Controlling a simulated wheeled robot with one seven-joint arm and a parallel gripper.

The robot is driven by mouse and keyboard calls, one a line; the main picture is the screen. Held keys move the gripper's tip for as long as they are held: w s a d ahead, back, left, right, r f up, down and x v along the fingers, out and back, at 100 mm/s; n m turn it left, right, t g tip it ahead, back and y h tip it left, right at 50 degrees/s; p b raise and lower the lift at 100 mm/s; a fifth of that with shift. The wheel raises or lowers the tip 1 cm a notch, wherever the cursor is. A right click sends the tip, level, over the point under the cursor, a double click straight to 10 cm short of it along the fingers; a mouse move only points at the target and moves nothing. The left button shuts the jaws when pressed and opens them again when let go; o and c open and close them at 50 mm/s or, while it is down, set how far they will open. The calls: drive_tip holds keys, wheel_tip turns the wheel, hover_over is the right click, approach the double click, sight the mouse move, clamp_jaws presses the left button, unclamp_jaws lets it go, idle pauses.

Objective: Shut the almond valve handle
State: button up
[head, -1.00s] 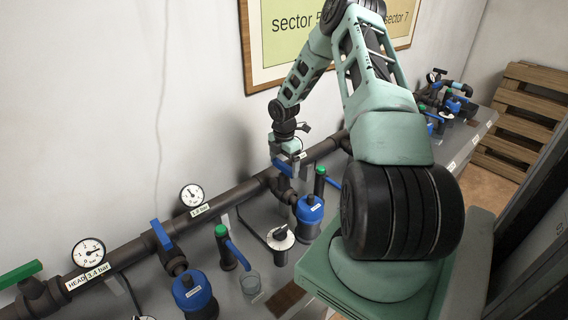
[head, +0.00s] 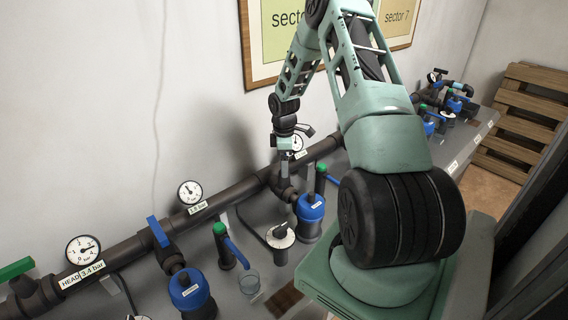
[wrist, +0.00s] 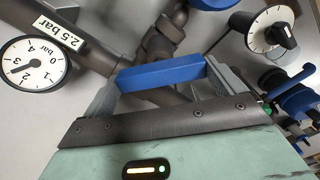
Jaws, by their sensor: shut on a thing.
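In the wrist view a blue bar handle (wrist: 160,72) sits between the two fingers of my gripper (wrist: 162,78), which is shut on it. The handle lies nearly level in the picture, across a dark pipe branch (wrist: 160,42). In the head view my gripper (head: 284,172) is down at the main pipe (head: 240,193), above a branch that leads to a blue-capped filter (head: 311,207). There the gripper hides the handle. I cannot read the filter's name label.
A gauge (wrist: 34,64) beside a 2.5 bar label is near the gripper. A dial timer (head: 281,235), a green-topped post with a blue lever (head: 228,245), another blue valve handle (head: 158,231) and a glass cup (head: 249,282) stand to the left.

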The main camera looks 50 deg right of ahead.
drive_tip(key=m+b, duration=0.2)
drive_tip(key=m, duration=0.3)
drive_tip(key=shift+m, duration=0.3)
drive_tip(key=shift+m+b, duration=0.85)
drive_tip(key=shift+m, duration=1.45)
drive_tip(key=o, duration=0.6)
drive_tip(key=shift+r, duration=0.1)
wheel_tip(320, 180, up, 17)
drive_tip(key=b, duration=0.4)
drive_tip(key=shift+r, duration=0.15)
